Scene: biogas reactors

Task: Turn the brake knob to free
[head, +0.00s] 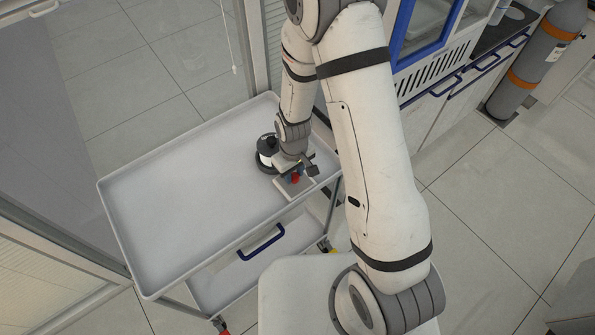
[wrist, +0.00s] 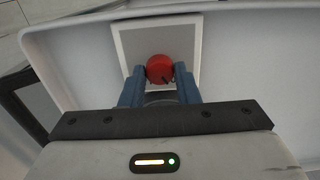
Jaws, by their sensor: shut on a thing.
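The red brake knob (wrist: 159,68) sits on a pale square plate (wrist: 186,36) in the wrist view. A small dark mark shows on the knob's near edge. My gripper (wrist: 159,75) has its two blue fingers on either side of the knob, closed against it. In the head view, the knob (head: 295,177) shows as a small red spot beside my gripper (head: 291,174), above the plate at the right end of the cart's top tray. The plate's markings are not readable, and the gripper hides part of the plate.
The cart's grey top tray (head: 185,195) has a raised rim and is bare to the left. A gas cylinder (head: 540,60) stands at the far right.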

